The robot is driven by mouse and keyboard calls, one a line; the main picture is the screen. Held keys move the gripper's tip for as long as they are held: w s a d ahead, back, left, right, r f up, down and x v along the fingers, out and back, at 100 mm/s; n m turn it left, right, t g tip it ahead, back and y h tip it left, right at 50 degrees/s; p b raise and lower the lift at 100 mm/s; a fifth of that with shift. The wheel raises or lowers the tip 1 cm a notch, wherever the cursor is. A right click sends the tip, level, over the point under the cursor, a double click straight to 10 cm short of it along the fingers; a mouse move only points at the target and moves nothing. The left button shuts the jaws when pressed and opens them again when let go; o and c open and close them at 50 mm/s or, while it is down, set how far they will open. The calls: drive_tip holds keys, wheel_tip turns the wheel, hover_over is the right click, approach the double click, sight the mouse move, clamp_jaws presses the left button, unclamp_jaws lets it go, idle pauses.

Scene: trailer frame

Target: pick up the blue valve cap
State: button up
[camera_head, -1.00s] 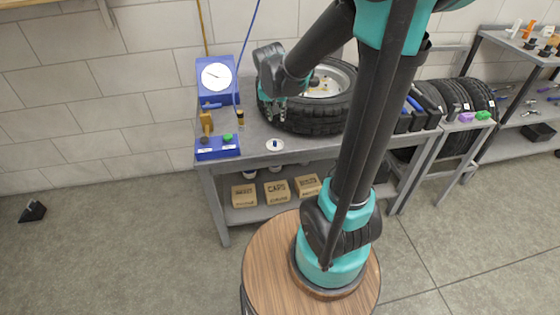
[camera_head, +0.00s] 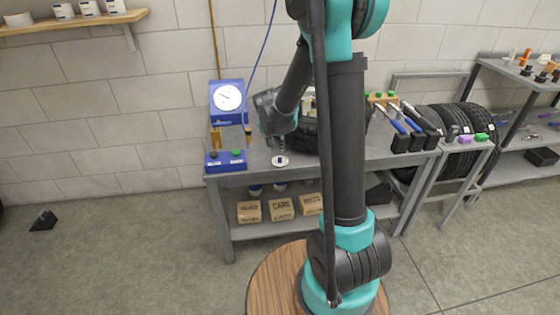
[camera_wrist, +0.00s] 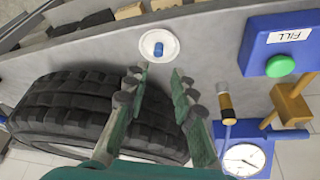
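The blue valve cap (camera_wrist: 158,49) stands on a small white round dish (camera_wrist: 147,42) on the grey workbench. In the head view the cap (camera_head: 280,160) shows as a small dark blue spot on the dish (camera_head: 284,164), near the bench's front edge. My gripper (camera_wrist: 160,74) is open and empty in the wrist view, its two fingers apart, with the cap beyond the gap between the fingertips. In the head view my gripper (camera_head: 275,143) hangs above the bench, just behind and slightly left of the dish.
A tyre (camera_wrist: 85,110) lies on the bench beside my gripper, partly hidden by my arm in the head view. A blue box with a green button (camera_head: 224,161), a blue gauge (camera_head: 227,97) and a small dark-and-gold cylinder (camera_wrist: 225,101) stand at the left. Black tool holders (camera_head: 402,141) stand right.

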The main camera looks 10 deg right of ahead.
sight(280, 158)
drive_tip(key=shift+x, duration=4.3)
drive_tip(key=shift+s+d, duration=0.1)
drive_tip(key=c, duration=0.6)
